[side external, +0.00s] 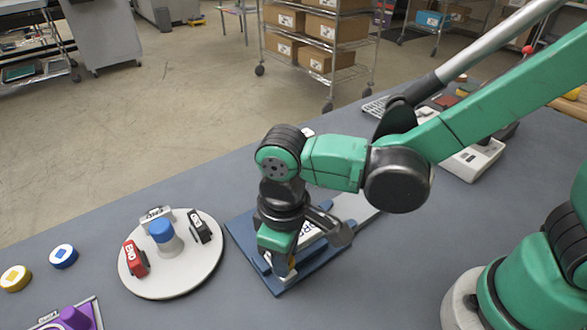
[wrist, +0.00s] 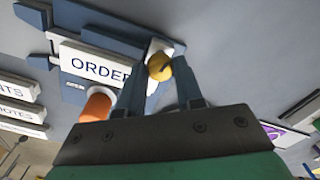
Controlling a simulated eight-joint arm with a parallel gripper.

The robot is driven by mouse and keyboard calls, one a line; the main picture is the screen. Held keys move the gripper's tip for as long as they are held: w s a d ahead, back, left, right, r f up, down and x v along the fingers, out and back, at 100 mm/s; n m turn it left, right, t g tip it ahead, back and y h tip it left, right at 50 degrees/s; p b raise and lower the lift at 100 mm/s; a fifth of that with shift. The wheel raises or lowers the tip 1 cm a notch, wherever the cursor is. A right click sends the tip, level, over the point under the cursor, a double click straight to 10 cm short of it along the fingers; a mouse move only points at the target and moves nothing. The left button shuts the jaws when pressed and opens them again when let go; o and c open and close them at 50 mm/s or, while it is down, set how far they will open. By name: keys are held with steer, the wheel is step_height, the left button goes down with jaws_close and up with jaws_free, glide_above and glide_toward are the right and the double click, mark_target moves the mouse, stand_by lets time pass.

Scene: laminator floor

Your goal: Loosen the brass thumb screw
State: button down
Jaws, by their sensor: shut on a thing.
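The brass thumb screw (wrist: 160,67) shows in the wrist view as a rounded gold knob at the side of the ORDER plate (wrist: 88,64). My gripper (wrist: 158,72) has its two blue-grey fingers on either side of the knob and is shut on it. In the side view my gripper (side external: 283,268) points down at the near edge of the blue base (side external: 243,238) that carries the plate. The screw is mostly hidden there by my fingers. How far the screw is turned cannot be told.
An orange cylinder (wrist: 97,104) stands close to my fingers. Left of the base is a round white turntable (side external: 180,283) with a blue knob (side external: 161,230), a red block (side external: 135,258) and a black block (side external: 200,227). Yellow and blue discs lie farther left.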

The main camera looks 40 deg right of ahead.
steer(key=shift+n, duration=1.1)
steer(key=c, duration=0.6)
jaws_free()
steer(key=shift+o, duration=0.2)
steer(key=shift+r, duration=2.85)
